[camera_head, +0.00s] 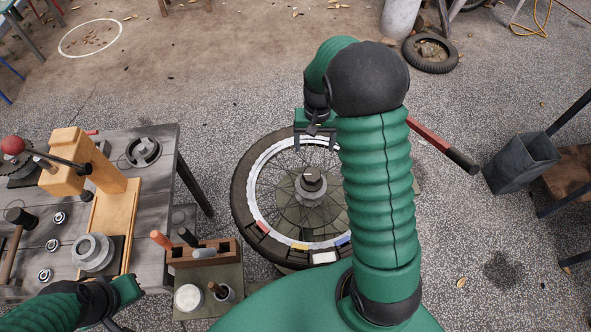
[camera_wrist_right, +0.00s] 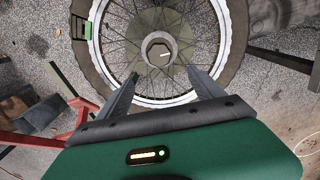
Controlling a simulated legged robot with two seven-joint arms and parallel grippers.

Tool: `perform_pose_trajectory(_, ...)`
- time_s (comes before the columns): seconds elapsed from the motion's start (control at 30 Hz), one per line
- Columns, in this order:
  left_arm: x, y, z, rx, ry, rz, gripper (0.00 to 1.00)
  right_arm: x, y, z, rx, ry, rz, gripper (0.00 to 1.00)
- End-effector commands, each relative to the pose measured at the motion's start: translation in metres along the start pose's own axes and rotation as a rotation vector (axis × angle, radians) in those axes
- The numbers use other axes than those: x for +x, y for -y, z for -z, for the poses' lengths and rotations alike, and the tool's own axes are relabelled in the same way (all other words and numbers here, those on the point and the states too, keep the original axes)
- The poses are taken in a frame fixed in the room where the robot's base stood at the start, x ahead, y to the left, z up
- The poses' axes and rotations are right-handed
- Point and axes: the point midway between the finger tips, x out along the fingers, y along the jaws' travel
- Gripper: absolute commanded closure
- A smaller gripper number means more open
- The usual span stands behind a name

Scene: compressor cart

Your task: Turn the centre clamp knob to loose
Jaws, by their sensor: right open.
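The centre clamp knob (camera_head: 311,180) is a dark knob with a light rim at the hub of a spoked wheel (camera_head: 240,198). In the right wrist view the knob (camera_wrist_right: 158,50) looks many-sided, with a short white line on its face. My right gripper (camera_head: 314,146) is open and empty over the wheel, on the far side of the knob in the head view. Its two fingers (camera_wrist_right: 162,76) point towards the knob, one to each side, and appear apart from it. My left gripper (camera_head: 128,290) is over the bench's near edge; its fingers are unclear.
A grey workbench (camera_head: 155,190) at left holds a wooden press (camera_head: 105,170), bearings and a hammer. A wooden tool holder (camera_head: 190,258) and a white pot (camera_head: 188,297) stand left of the wheel. A red bar with a black grip (camera_head: 460,160) sticks out at right. Open floor lies beyond.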

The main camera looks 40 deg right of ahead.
Motion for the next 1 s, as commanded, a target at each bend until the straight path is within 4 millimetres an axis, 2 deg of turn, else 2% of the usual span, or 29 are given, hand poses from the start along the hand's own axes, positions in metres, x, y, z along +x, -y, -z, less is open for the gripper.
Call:
perform_pose_trajectory(0.4,0.004,0.000,-0.001,0.000,0.000,0.000,1.00,0.106,0.002,-0.001,-0.002,0.007,-0.002,0.23)
perform_pose_trajectory(0.6,0.004,0.000,-0.001,0.000,0.000,0.000,1.00,0.145,0.001,-0.001,-0.001,0.004,0.000,0.23)
perform_pose_trajectory(0.77,0.004,0.000,-0.001,0.000,0.000,0.000,1.00,0.158,0.002,0.000,-0.002,0.002,0.000,0.23)
perform_pose_trajectory(1.0,0.004,0.000,-0.001,0.000,0.000,0.000,1.00,0.158,0.002,0.000,-0.002,0.001,0.000,0.23)
